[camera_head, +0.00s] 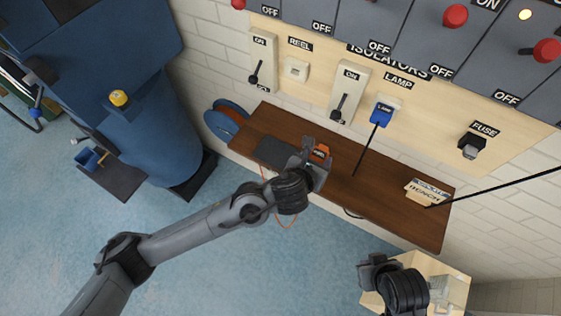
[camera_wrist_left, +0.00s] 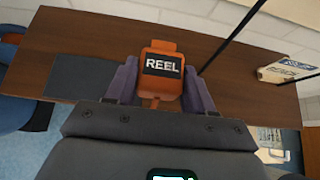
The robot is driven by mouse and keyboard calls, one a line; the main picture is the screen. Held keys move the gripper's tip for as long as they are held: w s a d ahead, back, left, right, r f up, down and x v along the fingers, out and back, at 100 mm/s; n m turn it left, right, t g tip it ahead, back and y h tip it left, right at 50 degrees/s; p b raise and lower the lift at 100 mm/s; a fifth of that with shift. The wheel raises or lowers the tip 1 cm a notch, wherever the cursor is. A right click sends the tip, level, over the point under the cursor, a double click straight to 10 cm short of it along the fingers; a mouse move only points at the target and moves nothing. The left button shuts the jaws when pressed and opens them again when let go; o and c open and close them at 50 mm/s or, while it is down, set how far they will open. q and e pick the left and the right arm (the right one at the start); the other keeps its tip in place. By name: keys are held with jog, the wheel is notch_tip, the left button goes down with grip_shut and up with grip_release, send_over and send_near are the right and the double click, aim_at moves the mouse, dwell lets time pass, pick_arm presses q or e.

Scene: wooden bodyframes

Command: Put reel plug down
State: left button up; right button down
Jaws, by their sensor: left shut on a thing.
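The orange reel plug (camera_wrist_left: 162,72) with a black REEL label is between the fingers of my left gripper (camera_wrist_left: 160,92) in the left wrist view. My left gripper (camera_head: 314,158) is shut on it, over the wooden shelf (camera_head: 390,205). In the head view the plug (camera_head: 320,152) shows as a small orange patch at the fingertips. I cannot tell whether the plug touches the shelf. A thin orange cord hangs below the shelf's front edge. My right gripper (camera_head: 374,262) is at the lower right, in front of the shelf; its fingers are not clear.
A dark mat (camera_head: 277,153) lies on the shelf left of my left gripper. A blue lamp plug (camera_head: 381,114) with a black cord sits in a wall socket. The white reel socket (camera_head: 296,69) is empty. A small labelled box (camera_head: 427,192) stands at the shelf's right end. A blue reel (camera_head: 222,120) is at its left.

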pick_arm(q)
jog(key=w+a+f, duration=0.2)
jog(key=a, duration=0.1)
jog(key=w+a+f, duration=0.2)
jog(key=a, duration=0.1)
jog(key=w+a+f+b, duration=0.1)
jog(key=w+a+f, duration=0.1)
jog(key=a+f, duration=0.1)
jog(key=shift+w+a+f, duration=0.1)
jog(key=shift+w+a, duration=0.15)
jog(key=shift+w, duration=0.1)
jog(key=shift+f+b, duration=0.45)
jog(key=shift+f, duration=1.6)
jog(key=shift+f, duration=0.1)
jog(key=o, duration=1.2)
jog(key=shift+c, duration=0.2)
